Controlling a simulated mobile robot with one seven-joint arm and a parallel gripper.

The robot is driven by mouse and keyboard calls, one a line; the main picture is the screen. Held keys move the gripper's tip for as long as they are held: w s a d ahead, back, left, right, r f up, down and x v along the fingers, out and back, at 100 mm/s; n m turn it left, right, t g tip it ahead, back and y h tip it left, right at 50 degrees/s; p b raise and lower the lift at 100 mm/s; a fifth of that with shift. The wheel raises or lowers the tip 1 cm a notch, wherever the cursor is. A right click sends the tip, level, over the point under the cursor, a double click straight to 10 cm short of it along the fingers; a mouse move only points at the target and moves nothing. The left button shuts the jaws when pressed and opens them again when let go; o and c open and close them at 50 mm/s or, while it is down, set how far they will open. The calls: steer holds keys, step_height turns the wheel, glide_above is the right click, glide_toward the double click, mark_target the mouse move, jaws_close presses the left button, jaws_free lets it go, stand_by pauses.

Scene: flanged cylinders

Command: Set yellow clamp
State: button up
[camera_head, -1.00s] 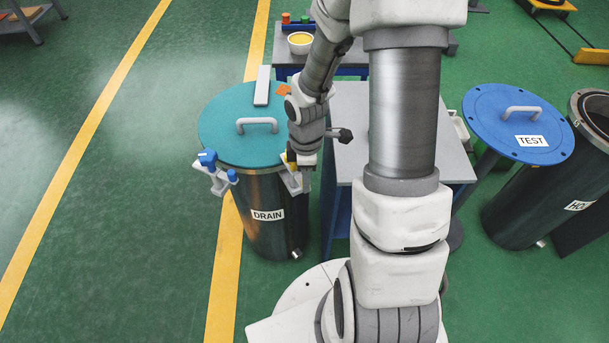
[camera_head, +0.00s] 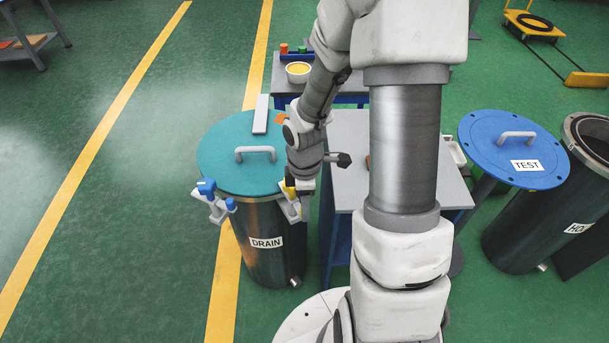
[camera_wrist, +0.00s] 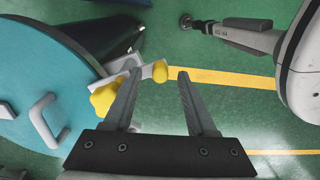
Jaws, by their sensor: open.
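The yellow clamp (camera_head: 290,193) sits on the right side of the DRAIN drum's (camera_head: 265,262) rim, partly hidden by my gripper. In the wrist view its yellow knob (camera_wrist: 103,100) lies left of my left finger, and a small yellow ball end (camera_wrist: 160,71) shows between the fingertips. Its pale bracket (camera_wrist: 123,64) reaches from the drum's edge behind the left finger. My gripper (camera_wrist: 159,74) is open, its fingers apart around part of the clamp; I cannot tell whether they touch it. The drum has a teal lid (camera_head: 225,170) with a grey handle.
A blue clamp (camera_head: 206,187) is on the drum's left side. A grey-topped table (camera_head: 345,140) stands close right of the drum. A blue TEST lid (camera_head: 490,140) and an open dark drum (camera_head: 535,225) are farther right. Floor left of the drum is clear.

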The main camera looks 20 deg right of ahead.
step_height(320, 180, up, 16)
steer(key=p, duration=0.3)
steer(key=shift+p, duration=0.35)
